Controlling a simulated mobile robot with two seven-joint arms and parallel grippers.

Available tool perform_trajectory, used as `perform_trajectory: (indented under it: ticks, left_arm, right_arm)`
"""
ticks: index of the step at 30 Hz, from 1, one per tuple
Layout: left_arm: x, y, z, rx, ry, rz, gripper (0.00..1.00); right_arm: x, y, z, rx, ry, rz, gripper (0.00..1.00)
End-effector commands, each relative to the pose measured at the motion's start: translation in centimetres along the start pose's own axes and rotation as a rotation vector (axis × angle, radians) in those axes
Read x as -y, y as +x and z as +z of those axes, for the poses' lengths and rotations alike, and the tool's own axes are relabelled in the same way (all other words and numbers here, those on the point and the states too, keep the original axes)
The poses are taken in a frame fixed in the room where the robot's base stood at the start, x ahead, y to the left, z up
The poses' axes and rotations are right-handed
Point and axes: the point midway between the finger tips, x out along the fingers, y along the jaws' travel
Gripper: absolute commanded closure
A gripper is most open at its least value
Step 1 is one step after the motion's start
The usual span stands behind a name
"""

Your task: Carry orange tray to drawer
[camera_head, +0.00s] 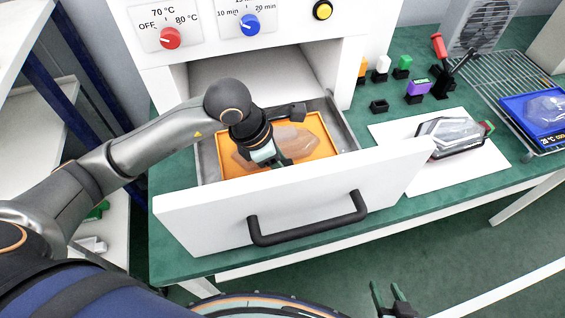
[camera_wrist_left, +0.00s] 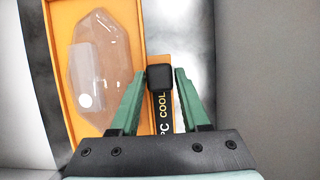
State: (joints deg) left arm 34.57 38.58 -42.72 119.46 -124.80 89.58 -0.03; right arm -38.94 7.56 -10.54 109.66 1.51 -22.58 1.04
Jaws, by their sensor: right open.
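The orange tray (camera_head: 321,131) lies in the open drawer and holds a clear lamp cover (camera_head: 290,141). The tray (camera_wrist_left: 124,12) and the cover (camera_wrist_left: 96,62) also show in the left wrist view. My left gripper (camera_head: 279,162) reaches down into the drawer at the tray's front side. My right gripper (camera_head: 391,291) is open and empty below the table's front edge.
The white drawer front (camera_head: 300,209) has a black handle (camera_head: 308,223). The heating cabinet stands behind it. A lamp (camera_head: 452,132) lies on a white mat (camera_head: 478,176) to the right. A blue tray (camera_head: 519,109) rests on a wire rack. Small coloured parts stand behind the mat.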

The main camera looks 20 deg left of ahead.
Motion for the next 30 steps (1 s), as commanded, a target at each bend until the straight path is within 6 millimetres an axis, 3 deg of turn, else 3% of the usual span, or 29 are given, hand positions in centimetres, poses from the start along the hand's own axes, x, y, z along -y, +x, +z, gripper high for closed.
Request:
perform_trajectory:
  ticks: [5, 16, 30]
  left_arm:
    - [0.0, 0.0, 0.0, 0.0, 0.0, 0.0, 0.33]
    - [-0.1, -0.8, 0.1, 0.001, 0.0, 0.002, 0.33]
    - [-0.1, -10.1, 0.1, 0.001, 0.001, 0.005, 0.33]
  right_arm:
    - [0.0, 0.0, -0.1, -0.001, 0.0, 0.0, 0.5]
    - [0.0, -0.2, -0.3, -0.001, 0.0, 0.0, 0.5]
    - [0.0, -0.3, -0.4, -0.001, 0.0, 0.0, 0.5]
